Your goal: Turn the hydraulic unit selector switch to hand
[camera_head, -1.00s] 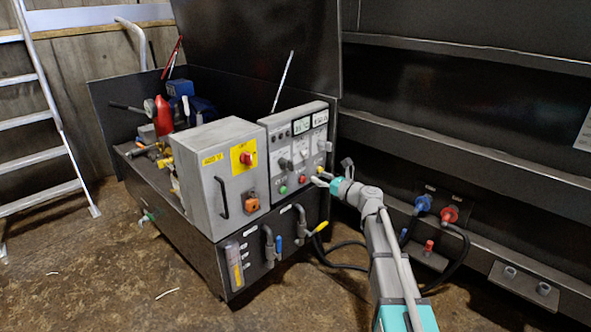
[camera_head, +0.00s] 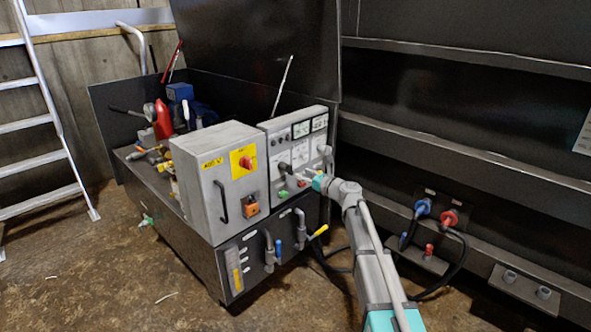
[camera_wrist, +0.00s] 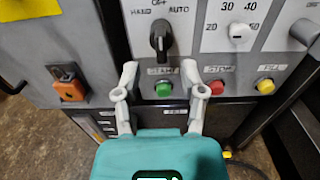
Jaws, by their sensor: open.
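The selector switch (camera_wrist: 161,37) is a black knob on the light grey control panel (camera_head: 284,155). In the wrist view the labels HAND, a partly cut-off middle one, and AUTO surround it, with HAND at left and AUTO at right. The knob looks roughly upright; its exact setting is hard to tell. My gripper (camera_wrist: 160,78) is open and empty, its two fingers pointing at the panel, below the knob and either side of the green start button (camera_wrist: 163,90). In the head view my gripper (camera_head: 308,178) is in front of the panel's lower part, and the knob is not clear.
A red stop button (camera_wrist: 217,88), a yellow button (camera_wrist: 265,86) and a white dial (camera_wrist: 239,32) sit right of the switch. A grey cabinet (camera_head: 217,180) with an orange lock (camera_wrist: 70,90) is at left. Valve handles (camera_head: 300,228) stand below the panel.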

